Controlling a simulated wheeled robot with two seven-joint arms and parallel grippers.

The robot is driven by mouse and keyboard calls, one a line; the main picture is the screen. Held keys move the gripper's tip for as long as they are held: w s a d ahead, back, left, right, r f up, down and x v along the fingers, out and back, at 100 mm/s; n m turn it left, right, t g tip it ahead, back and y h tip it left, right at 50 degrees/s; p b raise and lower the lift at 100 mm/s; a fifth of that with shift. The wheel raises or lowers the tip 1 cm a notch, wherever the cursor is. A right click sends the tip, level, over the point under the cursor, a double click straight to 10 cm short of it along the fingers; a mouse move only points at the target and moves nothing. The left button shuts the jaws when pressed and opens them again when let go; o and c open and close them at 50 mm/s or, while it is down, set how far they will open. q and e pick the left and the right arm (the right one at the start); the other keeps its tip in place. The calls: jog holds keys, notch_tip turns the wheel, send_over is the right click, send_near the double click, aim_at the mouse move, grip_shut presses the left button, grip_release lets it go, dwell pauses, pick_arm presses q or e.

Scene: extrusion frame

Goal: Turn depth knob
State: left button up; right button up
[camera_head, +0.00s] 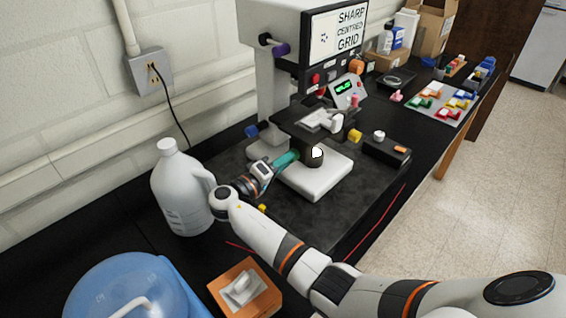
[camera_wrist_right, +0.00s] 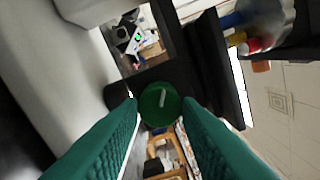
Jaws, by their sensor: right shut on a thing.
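A machine (camera_head: 268,85) stands on the bench, with a sign reading "SHARP CENTRED GRID" on its head. The gripper is shut on this knob. My left gripper is out of view.
Other knobs on the machine are purple (camera_head: 281,49), blue (camera_head: 251,131) and yellow (camera_head: 355,135). A white jug (camera_head: 182,190) stands close beside my right wrist. A control box (camera_head: 347,92) with a green display stands behind the stage.

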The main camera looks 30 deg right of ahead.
jog(key=o, duration=1)
jog(key=shift+c, duration=0.2)
jog(key=b+v, duration=0.2)
jog(key=v, duration=1)
